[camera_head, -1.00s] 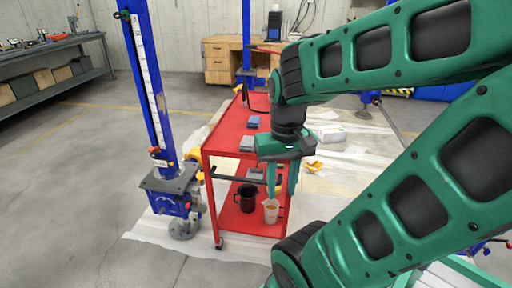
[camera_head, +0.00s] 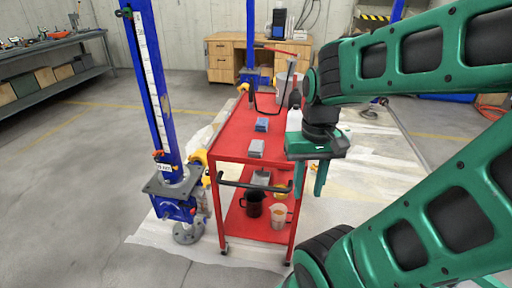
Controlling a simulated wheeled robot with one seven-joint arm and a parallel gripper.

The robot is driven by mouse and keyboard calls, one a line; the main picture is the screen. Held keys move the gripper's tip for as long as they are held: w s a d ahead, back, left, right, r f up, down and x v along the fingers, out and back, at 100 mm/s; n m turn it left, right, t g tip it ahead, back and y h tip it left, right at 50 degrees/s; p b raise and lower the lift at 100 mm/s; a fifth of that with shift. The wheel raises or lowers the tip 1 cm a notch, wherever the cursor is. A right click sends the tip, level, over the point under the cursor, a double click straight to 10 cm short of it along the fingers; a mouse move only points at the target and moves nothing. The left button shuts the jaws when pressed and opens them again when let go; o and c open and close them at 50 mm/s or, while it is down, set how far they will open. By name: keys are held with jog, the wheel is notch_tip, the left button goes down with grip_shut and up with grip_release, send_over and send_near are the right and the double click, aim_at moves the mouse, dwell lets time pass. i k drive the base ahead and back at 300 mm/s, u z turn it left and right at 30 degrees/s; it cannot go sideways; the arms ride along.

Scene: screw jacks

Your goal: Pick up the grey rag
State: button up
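A small grey folded piece (camera_head: 256,148), which looks like the grey rag, lies on the top of the red cart (camera_head: 232,137) near its front edge. A similar blue piece (camera_head: 262,124) lies behind it. Another grey item (camera_head: 261,178) shows on the lower shelf, partly hidden by the handle; I cannot tell what it is. My gripper (camera_head: 310,186) points down at the right of the cart's front end, to the right of the grey folded piece and apart from it. Its two green fingers are spread with nothing visible between them.
A black mug (camera_head: 253,204) and a clear measuring jug (camera_head: 279,215) stand on the lower shelf. A white bottle (camera_head: 294,121) and a bucket (camera_head: 283,84) stand at the cart's right side, partly behind my arm. A blue jack post (camera_head: 150,90) rises left of the cart.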

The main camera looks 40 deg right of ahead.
aim_at(255, 149)
jog(key=i, duration=0.9)
jog(key=u, duration=0.05)
